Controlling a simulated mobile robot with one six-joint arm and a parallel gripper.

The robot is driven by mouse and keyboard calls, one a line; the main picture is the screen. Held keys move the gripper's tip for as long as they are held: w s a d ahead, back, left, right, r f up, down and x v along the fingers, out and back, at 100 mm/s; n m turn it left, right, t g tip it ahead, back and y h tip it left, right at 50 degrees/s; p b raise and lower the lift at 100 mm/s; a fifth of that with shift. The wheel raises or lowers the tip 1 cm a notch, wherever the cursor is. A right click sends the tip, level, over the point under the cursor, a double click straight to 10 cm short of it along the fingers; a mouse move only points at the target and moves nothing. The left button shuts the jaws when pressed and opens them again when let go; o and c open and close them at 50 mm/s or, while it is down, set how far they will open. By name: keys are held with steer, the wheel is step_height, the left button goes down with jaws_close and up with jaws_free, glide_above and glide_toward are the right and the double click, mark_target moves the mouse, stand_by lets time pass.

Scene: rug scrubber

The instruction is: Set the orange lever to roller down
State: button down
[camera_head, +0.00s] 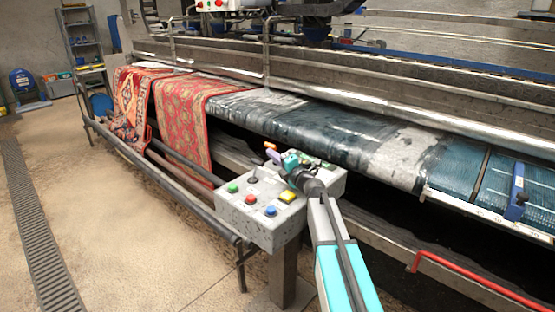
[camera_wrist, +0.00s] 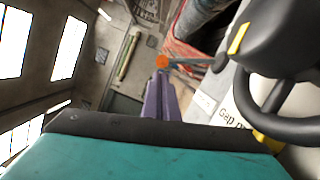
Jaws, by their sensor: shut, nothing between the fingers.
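The lever's orange knob (camera_wrist: 162,61) shows in the wrist view at the end of a thin grey rod that runs right to a dark round pivot. In the head view the orange lever (camera_head: 270,146) is a small orange tip above the far side of the grey control box (camera_head: 259,220). My gripper (camera_wrist: 160,76) has its purple fingers shut together with nothing between them. The fingertips are right at the near side of the orange knob in the wrist view; I cannot tell if they touch. In the head view my gripper (camera_head: 273,154) is just beside the orange tip.
The box carries green, red, blue and yellow buttons. A black ring-shaped handle (camera_wrist: 282,105) and a "Gap" label (camera_wrist: 236,118) are close on the right in the wrist view. Red rugs (camera_head: 182,115) hang over the machine behind. Open floor (camera_head: 110,220) lies left.

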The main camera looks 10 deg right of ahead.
steer(key=shift+w+a, duration=0.2)
steer(key=shift+w, duration=0.45)
steer(key=shift+a+r+p, duration=0.2)
steer(key=shift+p, duration=0.35)
steer(key=shift+p, duration=0.3)
